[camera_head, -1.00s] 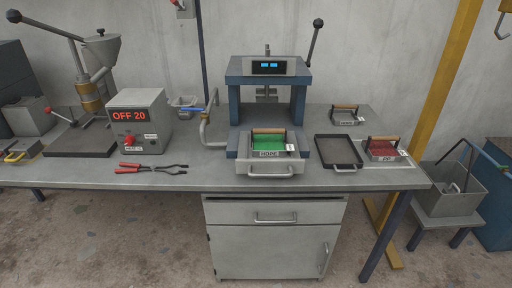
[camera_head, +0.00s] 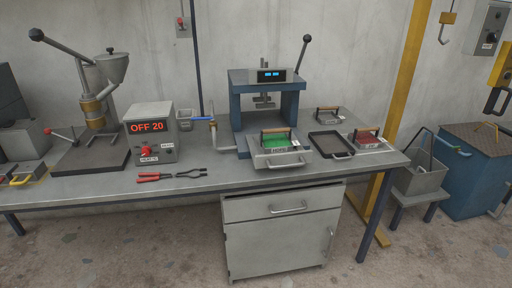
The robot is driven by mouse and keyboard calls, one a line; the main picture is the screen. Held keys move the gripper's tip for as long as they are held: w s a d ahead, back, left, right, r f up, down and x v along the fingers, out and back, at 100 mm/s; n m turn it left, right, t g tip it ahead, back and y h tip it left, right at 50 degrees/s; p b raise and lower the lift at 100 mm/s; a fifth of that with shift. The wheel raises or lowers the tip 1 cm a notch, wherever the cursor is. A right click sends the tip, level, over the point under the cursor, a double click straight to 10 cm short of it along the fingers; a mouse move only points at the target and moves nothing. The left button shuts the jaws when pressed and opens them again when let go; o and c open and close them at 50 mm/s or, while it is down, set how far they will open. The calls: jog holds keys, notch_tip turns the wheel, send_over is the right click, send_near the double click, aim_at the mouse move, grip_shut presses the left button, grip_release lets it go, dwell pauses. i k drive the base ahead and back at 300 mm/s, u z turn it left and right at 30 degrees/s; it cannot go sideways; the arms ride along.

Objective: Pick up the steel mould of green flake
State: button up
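The steel mould of green flake (camera_head: 279,142) sits on the pull-out tray (camera_head: 281,163) at the front of the blue press (camera_head: 266,102), right of the middle of the bench. It is an open square mould with green flake inside, a wooden handle bar across its back and a label reading HDPE on its front. A small white tag lies at its right front corner. My gripper is not in view.
To the right are a black tray (camera_head: 331,144), a mould of red flake (camera_head: 368,138) and another mould (camera_head: 328,115) behind. Red-handled tongs (camera_head: 171,175) lie at left, before a grey control box (camera_head: 153,131) reading OFF 20. The bench front between tongs and press is clear.

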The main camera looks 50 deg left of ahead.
aim_at(274, 140)
jog(key=z, duration=0.15)
jog(key=k, duration=0.75)
jog(key=u, duration=2.3)
jog(key=i, duration=0.65)
